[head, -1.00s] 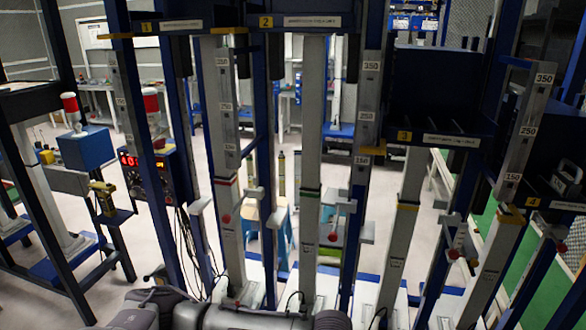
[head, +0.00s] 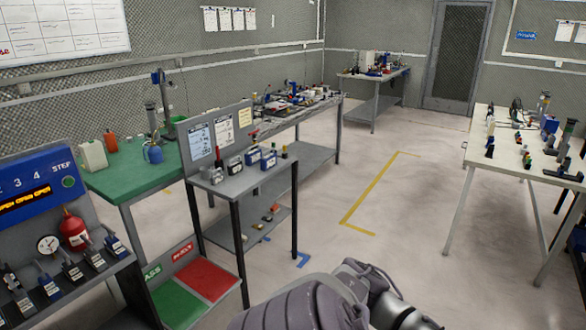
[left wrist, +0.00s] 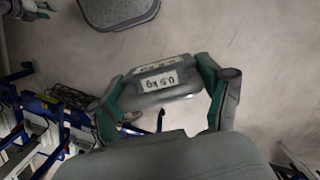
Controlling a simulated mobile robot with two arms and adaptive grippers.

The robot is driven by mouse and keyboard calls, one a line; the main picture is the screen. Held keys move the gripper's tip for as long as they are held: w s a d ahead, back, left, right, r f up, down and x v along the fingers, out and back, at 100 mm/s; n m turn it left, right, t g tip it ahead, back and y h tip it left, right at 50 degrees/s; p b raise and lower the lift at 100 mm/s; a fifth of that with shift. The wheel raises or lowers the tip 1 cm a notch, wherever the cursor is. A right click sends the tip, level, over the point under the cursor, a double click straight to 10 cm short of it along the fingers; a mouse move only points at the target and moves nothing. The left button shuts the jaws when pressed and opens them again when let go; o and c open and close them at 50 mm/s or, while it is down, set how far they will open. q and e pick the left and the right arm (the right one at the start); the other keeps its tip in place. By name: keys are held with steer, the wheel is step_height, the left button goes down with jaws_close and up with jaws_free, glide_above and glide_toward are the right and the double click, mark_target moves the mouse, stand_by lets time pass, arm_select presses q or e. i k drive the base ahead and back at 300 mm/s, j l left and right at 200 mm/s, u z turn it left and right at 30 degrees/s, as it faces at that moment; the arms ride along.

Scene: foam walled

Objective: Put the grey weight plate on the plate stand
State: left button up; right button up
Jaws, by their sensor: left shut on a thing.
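The plate is held above a pale floor. The head view does not show the plate or the left gripper's fingers; only a grey arm part of mine shows at the bottom. My right gripper is in neither view. I cannot pick out the plate stand in these frames.
A grey two-level stand with small instruments (head: 240,182) is ahead, beside a green-topped bench (head: 130,170). A blue panel (head: 38,190) stands at left, a white table (head: 508,155) at right. Clear floor with a yellow line (head: 368,190) lies between.

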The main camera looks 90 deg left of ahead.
mark_target(233, 189)
steer(key=j+u, duration=0.85)
steer(key=i+j+u, duration=0.1)
steer(key=j+u, duration=0.35)
steer(key=i+j+u, duration=0.15)
steer(key=j+u, duration=0.3)
steer(key=i+j, duration=0.25)
steer(key=j, duration=0.2)
steer(key=i+j+u, duration=0.1)
steer(key=i+j, duration=0.45)
steer(key=j, duration=0.3)
steer(key=u, duration=0.05)
